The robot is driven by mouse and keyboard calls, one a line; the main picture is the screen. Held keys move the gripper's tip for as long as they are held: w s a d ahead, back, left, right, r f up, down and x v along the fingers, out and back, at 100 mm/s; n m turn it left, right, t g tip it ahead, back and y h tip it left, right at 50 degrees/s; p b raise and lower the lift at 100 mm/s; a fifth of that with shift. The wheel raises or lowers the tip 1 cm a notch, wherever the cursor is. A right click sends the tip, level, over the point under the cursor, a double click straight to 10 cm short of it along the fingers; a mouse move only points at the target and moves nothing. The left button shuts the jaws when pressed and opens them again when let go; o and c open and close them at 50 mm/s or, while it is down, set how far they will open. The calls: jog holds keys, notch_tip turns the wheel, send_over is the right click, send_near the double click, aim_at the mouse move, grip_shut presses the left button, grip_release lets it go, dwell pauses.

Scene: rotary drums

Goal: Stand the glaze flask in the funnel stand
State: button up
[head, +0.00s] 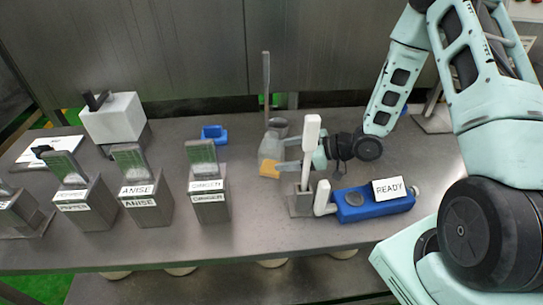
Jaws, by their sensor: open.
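A grey, see-through vessel (272,143), which looks like the glaze flask, stands upright on the metal bench near the middle. A tall thin grey rod (266,80) rises right behind it. The rod may belong to the funnel stand, but its foot is hidden by the vessel. My gripper (273,160) is open and reaches in from the right, low over the bench. Its orange-tipped finger is at the vessel's near side. I cannot tell whether it touches. The other finger is partly hidden behind a white upright handle.
The white handle (311,145) stands in a metal block (300,205) close in front of my gripper. A blue device (372,204) marked READY lies to the right. Labelled grey canisters (208,205) line the left. A small blue piece (213,134) sits behind. Bare bench lies between canisters and vessel.

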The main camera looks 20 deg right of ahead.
aim_at(271, 135)
jog(key=p+x, duration=0.1)
jog(key=x, duration=0.4)
jog(key=shift+w+a+f, duration=0.1)
jog(key=shift+a+f, duration=0.05)
jog(key=shift+a, duration=0.05)
jog(key=shift+c, duration=0.3)
jog(key=c, duration=1.1)
jog(key=shift+c, duration=0.2)
notch_tip(271, 135, up, 10)
jog(key=shift+r+b, duration=0.1)
jog(key=shift+b, duration=0.6)
